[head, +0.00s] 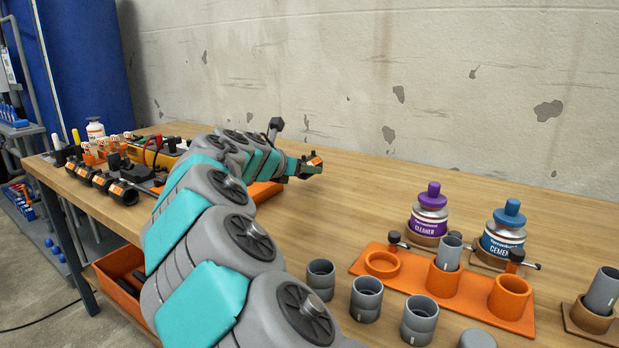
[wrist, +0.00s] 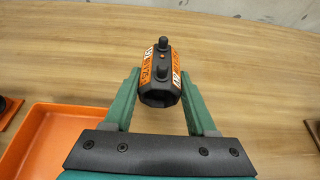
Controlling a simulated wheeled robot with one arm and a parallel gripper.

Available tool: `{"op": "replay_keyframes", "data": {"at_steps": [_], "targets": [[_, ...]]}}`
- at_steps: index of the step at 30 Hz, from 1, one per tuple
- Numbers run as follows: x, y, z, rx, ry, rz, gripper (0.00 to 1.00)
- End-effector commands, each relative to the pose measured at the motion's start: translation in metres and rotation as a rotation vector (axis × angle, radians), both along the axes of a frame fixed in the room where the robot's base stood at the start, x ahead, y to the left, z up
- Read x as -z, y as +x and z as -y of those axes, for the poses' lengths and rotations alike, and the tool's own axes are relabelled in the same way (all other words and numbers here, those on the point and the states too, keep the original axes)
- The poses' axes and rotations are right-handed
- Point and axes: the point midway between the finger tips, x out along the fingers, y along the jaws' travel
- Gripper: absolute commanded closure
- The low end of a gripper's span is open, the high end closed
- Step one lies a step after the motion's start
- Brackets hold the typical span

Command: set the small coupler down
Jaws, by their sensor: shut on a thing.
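The small coupler (wrist: 160,72) is black with an orange label and two black knobs on its upper side. In the wrist view it sits between the green fingers of my gripper (wrist: 161,88), which is shut on it. In the head view the coupler (head: 314,158) shows at the end of my arm, over the back part of the wooden bench (head: 400,215). My gripper (head: 308,170) is partly visible there. I cannot tell whether the coupler touches the bench or is slightly above it.
An orange tray (wrist: 45,120) lies left of my gripper, partly hidden by my arm in the head view (head: 266,191). Black couplers (head: 122,192) line the bench's left end. An orange holder (head: 468,290), bottles and grey fittings stand at right. Bench around the held coupler looks clear.

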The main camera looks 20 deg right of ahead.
Motion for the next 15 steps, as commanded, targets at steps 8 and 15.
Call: {"op": "replay_keyframes", "data": {"at_steps": [8, 15], "targets": [[0.002, 0.011, 0.018, 0.0, -0.001, 0.0, 0.99], [0.029, 0.013, 0.022, 0.002, -0.004, -0.002, 0.99]]}}
